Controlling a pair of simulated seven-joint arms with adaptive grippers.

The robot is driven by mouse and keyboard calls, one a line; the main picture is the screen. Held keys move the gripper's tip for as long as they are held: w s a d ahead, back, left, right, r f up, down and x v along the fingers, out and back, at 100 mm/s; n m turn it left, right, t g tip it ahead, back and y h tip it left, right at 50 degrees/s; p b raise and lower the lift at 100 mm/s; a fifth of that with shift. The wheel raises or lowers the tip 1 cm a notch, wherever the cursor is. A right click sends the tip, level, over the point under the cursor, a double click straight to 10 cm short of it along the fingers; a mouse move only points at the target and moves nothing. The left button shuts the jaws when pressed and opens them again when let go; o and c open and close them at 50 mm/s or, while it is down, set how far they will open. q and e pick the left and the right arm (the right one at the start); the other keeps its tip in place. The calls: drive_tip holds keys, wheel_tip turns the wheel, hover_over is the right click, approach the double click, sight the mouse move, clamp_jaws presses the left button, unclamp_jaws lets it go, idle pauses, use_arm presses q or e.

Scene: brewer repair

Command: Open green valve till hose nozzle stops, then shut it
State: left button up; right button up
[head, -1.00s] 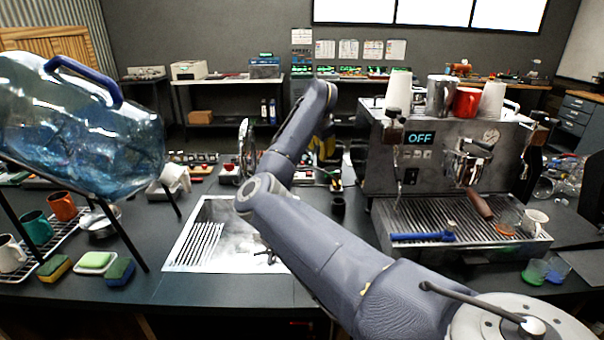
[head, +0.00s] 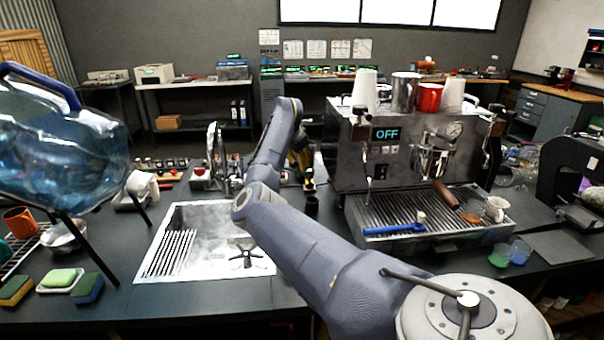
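My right arm reaches in from the lower right, and its far end bends down behind the sink. My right gripper (head: 301,166) is small, dark and partly hidden by the arm there, so I cannot tell whether its fingers are open. I cannot make out the green valve or the hose nozzle; the arm covers part of the area behind the sink. The steel sink (head: 160,262) lies left of my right arm, with a ribbed drainboard and a dark, spindly shape inside. A curved metal faucet (head: 213,150) stands behind it. My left gripper is not in view.
An espresso machine (head: 350,160) reading OFF stands right of my arm, with cups on top and a blue-handled tool (head: 392,229) on its tray. A large blue water jug (head: 60,150) is at left. Sponges (head: 62,278) lie at front left.

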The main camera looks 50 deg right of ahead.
sight(304, 173)
drive_tip(key=shift+x, duration=3.25)
drive_tip(key=shift+c, duration=0.3)
clamp_jaws()
